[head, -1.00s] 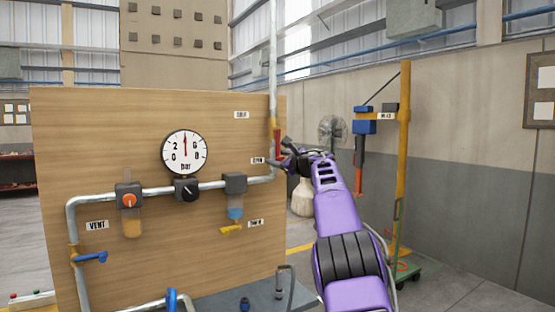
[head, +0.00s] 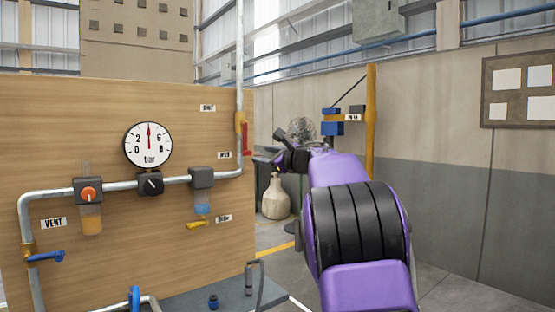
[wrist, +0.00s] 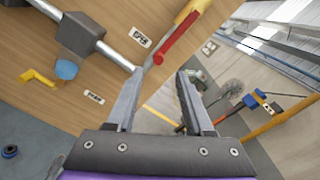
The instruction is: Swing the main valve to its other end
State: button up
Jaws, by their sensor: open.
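The main valve appears to be the one on the upright pipe at the board's right edge. It has a yellow body (head: 240,122) and a red lever (head: 246,140) that hangs down alongside the pipe. In the wrist view the red lever (wrist: 178,38) slants from the yellow body (wrist: 191,10) toward the space beyond my fingertips. My gripper (head: 262,158) is just right of and below the lever in the head view. In the wrist view my gripper (wrist: 160,78) is open and empty, its fingers apart from the lever. The lever is partly hard to make out in the head view.
The wooden board (head: 120,110) carries a gauge (head: 148,144), grey pipes, a blue lever (head: 46,257) and a small yellow lever (head: 197,225). Labels sit above and below the main valve. A pale bottle (head: 275,198) and a yellow post (head: 371,120) stand behind my arm.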

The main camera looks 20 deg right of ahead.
jog(key=v, duration=0.6)
dwell(0.3)
